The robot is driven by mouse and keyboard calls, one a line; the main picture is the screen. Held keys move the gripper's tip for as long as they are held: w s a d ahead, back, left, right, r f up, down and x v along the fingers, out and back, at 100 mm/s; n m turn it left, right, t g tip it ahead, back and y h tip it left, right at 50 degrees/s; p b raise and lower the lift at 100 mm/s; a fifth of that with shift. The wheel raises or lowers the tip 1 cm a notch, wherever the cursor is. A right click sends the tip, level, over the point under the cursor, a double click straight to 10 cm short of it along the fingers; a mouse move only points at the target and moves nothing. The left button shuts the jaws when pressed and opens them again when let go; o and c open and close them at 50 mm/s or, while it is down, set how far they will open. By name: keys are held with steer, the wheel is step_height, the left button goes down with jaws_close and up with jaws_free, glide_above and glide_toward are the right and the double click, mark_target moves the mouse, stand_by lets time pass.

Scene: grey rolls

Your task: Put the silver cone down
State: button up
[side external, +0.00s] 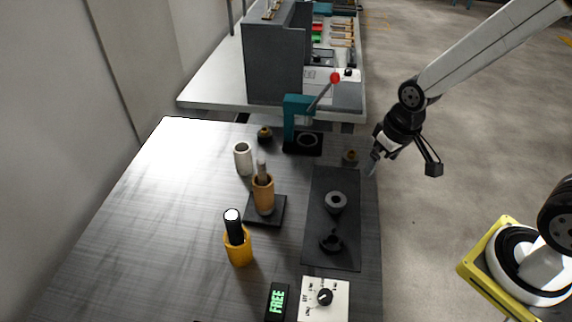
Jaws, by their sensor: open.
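I cannot clearly make out a silver cone. A grey ring-shaped piece (336,203) sits on the long dark plate (318,185), and a black ring-shaped piece (330,243) sits nearer on the same plate. A tan cylinder (263,196) with a grey peg in its top stands upright on a small dark base. My gripper (373,166) is at the right edge of the table, beyond the far right corner of the dark plate. It is open, small in the view, and I see nothing held in it.
A teal press (291,120) with a red-knobbed lever stands at the back. A white cylinder (243,159), a yellow holder (239,247) and a small brass-topped piece (350,157) stand on the table. A dial panel (336,306) and FREE display (277,302) are in front. The left side is clear.

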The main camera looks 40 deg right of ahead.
steer(key=shift+s+d+r+t, duration=0.15)
steer(key=shift+s+d+r, duration=0.05)
steer(key=shift+s, duration=0.5)
steer(key=shift+s+d+r+t, duration=0.15)
steer(key=shift+s+d+r, duration=0.05)
steer(key=shift+s, duration=0.5)
